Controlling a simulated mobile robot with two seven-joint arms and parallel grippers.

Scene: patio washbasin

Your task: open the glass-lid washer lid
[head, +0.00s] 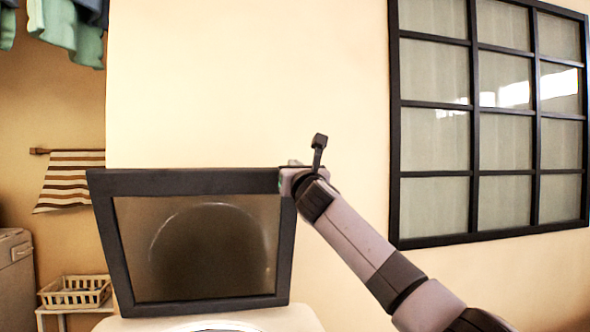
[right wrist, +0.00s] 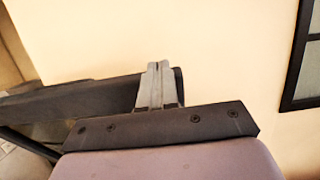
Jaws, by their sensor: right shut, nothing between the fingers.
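The washer lid (head: 103,232) stands raised and nearly upright, a dark frame around a glass pane (head: 200,250). Below it, the white washer top (head: 295,320) and part of a round rim show at the bottom edge of the head view. My right gripper (head: 286,180) is at the lid's upper right corner, its fingers partly hidden there. In the right wrist view its fingers (right wrist: 158,84) are together, with nothing between them, and overlap the dark lid frame (right wrist: 80,97). I cannot tell whether they touch it. My left gripper is out of view.
A cream wall stands behind the lid, with a dark-framed window (head: 475,120) at right. At left are a white basket (head: 75,292) on a small stand, a striped towel (head: 70,182) on a rod and hanging cloths (head: 65,30).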

